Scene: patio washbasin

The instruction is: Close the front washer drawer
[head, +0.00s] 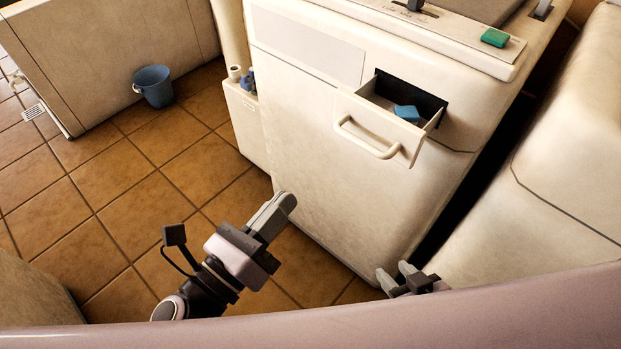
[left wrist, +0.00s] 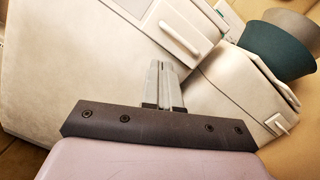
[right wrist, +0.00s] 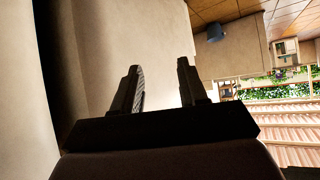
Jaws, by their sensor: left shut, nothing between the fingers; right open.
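The front washer drawer (head: 376,130) is pulled out of the upper right of the washer's cream front (head: 318,160). It has a curved white handle (head: 367,143), and a blue block (head: 406,113) lies inside. My left gripper (head: 284,203) is shut and empty, low in front of the washer and apart from the drawer. In the left wrist view its fingers (left wrist: 165,84) are together against the washer front, with a handle (left wrist: 179,38) beyond. My right gripper (head: 393,275) is open and empty near the washer's lower right; its fingers (right wrist: 162,88) are spread in the right wrist view.
A green block (head: 495,37) lies on the washer top. A cream appliance or cabinet (head: 575,150) stands close on the right, with a narrow dark gap between. A blue bucket (head: 153,87) stands on the tiled floor (head: 130,190), which is mostly clear at left.

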